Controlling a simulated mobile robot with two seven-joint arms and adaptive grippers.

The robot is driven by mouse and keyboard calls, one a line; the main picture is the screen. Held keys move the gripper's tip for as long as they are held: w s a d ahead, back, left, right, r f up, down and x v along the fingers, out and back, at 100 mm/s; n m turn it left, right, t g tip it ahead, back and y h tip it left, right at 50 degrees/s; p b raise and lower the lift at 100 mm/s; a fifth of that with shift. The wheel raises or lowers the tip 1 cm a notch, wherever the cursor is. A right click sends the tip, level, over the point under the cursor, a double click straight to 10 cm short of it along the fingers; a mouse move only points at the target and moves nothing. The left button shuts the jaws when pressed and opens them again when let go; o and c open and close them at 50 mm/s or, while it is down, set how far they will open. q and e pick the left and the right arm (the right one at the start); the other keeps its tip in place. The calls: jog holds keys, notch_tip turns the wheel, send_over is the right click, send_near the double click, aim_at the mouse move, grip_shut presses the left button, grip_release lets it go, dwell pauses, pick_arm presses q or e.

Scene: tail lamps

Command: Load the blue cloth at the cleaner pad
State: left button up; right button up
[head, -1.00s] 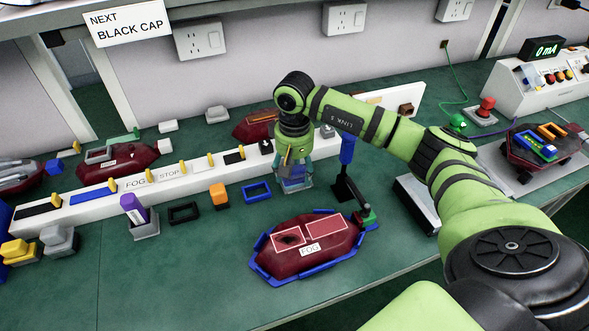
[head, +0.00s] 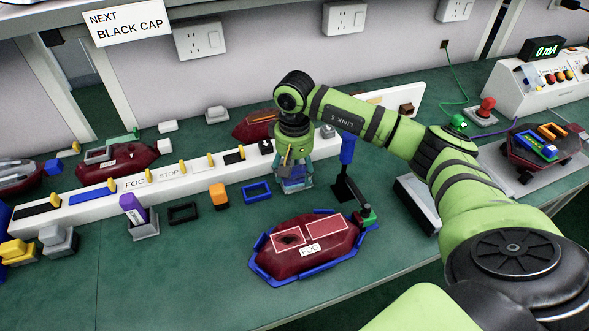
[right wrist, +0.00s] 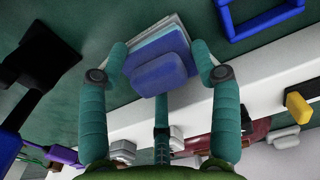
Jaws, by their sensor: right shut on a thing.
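My right gripper (head: 294,172) points down at the middle of the bench, behind the red lamp. In the right wrist view its fingers (right wrist: 162,62) are closed on the sides of a blue block-shaped piece, which I take for the blue cloth (right wrist: 160,72). Under the cloth lies a lighter blue layer on a pale grey square, apparently the cleaner pad (right wrist: 168,24). In the head view the cloth is mostly hidden by the fingers; a grey-blue base shows under them. I cannot tell whether the cloth touches the pad. My left gripper is out of view.
A dark red lamp (head: 290,263) labelled FOG sits in a blue frame in front, beside a black stand with a blue top (head: 346,149). A long white rail (head: 168,181) runs behind. Blue (head: 257,192) and black (head: 184,213) frames lie left. Front-left bench is clear.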

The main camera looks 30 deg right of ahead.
aim_at(295, 169)
jog(key=shift+f, duration=0.1)
jog(key=shift+r+p, duration=2.05)
jog(key=shift+r, duration=1.5)
